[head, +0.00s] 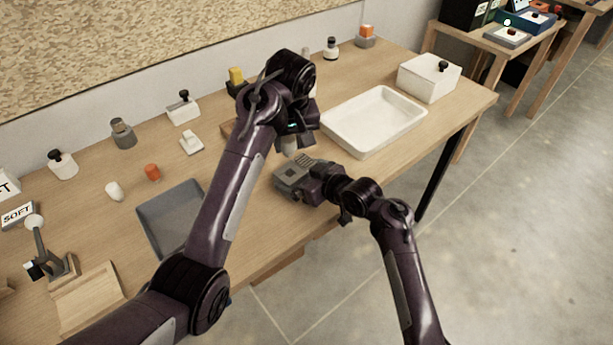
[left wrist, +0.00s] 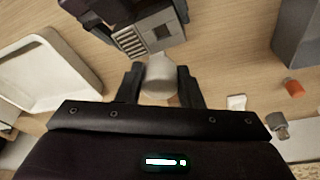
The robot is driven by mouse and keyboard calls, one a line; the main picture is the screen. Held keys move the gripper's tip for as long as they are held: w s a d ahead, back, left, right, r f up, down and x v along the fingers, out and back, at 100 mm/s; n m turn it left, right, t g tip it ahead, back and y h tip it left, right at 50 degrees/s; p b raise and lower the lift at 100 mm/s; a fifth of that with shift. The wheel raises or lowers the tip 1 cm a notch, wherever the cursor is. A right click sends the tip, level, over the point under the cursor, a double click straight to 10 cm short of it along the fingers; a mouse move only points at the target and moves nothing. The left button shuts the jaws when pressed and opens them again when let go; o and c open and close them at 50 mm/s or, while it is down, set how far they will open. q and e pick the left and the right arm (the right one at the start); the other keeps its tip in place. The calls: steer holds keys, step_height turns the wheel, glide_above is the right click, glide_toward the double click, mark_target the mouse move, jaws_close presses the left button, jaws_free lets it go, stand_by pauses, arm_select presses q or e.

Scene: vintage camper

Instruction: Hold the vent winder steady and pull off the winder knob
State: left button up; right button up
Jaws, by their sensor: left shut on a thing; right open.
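My left gripper (head: 290,140) points down over the middle of the table. It is shut on a pale grey, rounded winder piece (left wrist: 160,78), which shows between its two dark fingers in the left wrist view. In the head view only a little of this piece (head: 289,150) shows below the gripper. My right gripper (head: 285,176) comes in from the right, low and just in front of the piece.
A white tray (head: 330,125) lies to the right, with a white box (head: 428,85) beyond it. A grey tray (head: 152,222) lies to the left. An orange piece (head: 152,172), a white switch (head: 191,142) and a grey bottle (head: 123,135) stand nearby. The table's front edge is close.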

steer(key=v, duration=1.2)
